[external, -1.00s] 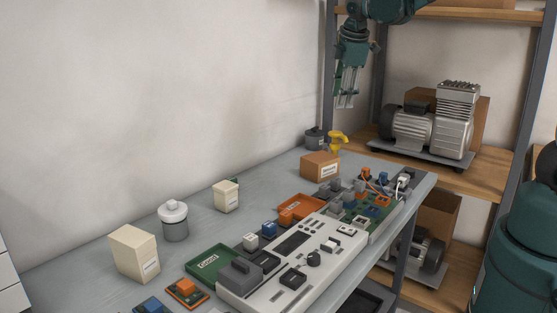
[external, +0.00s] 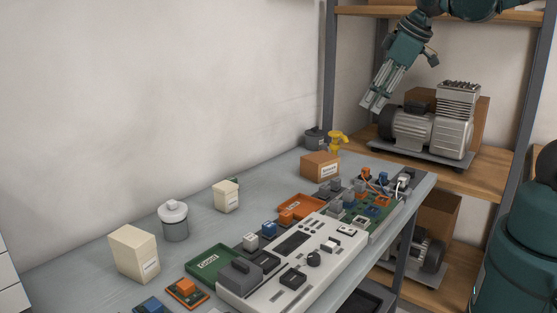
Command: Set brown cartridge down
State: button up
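The brown cartridge (external: 320,166), a box with a white label on its front, sits upright on the grey workbench (external: 100,255) towards its far end. My gripper (external: 373,106) is up and to the right of the cartridge, well clear of it, in front of the shelf. Its fingers point down and to the left with a gap between them, and nothing shows between them.
A yellow valve-like part (external: 337,141) and a dark grey pot (external: 315,137) stand behind the cartridge. An orange tray (external: 301,207) and a green circuit board (external: 377,211) lie in front of it. A compressor (external: 428,130) sits on the shelf near my gripper.

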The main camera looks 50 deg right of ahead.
jog(key=s+a+f+m+t+y, duration=0.1)
jog(key=s+a+m, duration=0.3)
jog(key=s, duration=0.5)
jog(key=shift+f+t, duration=0.3)
jog(key=shift+f, duration=0.4)
